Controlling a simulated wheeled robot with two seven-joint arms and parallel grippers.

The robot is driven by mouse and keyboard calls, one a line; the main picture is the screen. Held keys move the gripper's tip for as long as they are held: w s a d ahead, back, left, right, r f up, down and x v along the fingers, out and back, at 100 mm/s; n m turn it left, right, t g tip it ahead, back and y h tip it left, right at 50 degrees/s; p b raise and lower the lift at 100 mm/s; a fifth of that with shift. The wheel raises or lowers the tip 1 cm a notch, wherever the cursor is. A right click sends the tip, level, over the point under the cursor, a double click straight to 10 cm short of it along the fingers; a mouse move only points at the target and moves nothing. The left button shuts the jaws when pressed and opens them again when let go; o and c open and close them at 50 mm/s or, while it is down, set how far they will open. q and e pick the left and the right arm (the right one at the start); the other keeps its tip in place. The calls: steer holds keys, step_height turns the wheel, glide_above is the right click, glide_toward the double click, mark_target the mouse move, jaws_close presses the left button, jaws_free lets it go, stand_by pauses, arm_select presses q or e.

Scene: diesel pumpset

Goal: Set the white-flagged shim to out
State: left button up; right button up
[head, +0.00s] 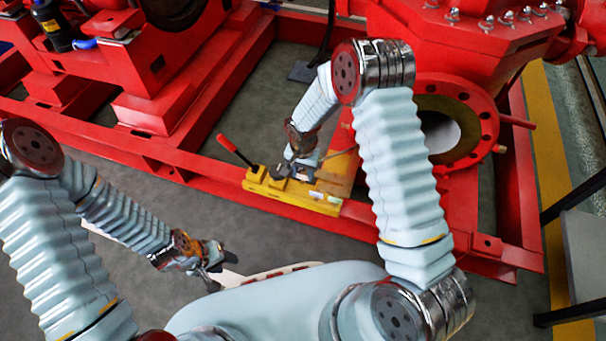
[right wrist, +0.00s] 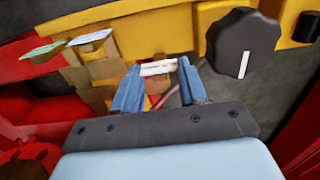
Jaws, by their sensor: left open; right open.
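The white-flagged shim shows its white flag (right wrist: 157,68) between the two blue fingertips of my right gripper (right wrist: 158,72). The fingers are open, one on each side of the flag; I cannot tell whether either touches it. The shim's body below the flag is mostly hidden. In the head view my right gripper (head: 299,168) is over the yellow fixture (head: 318,204) on the red frame, and the shim cannot be made out there. My left gripper (head: 217,264) is open and empty, low at the left, away from the fixture.
A green-flagged tab (right wrist: 42,50) and a pale-blue-flagged tab (right wrist: 89,38) stand left of the white flag. A black knob (right wrist: 243,42) with a white mark is close at the right. A red-handled lever (head: 235,150) rises from the fixture's left end.

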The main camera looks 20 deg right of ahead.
steer(key=shift+f, duration=0.6)
jaws_close()
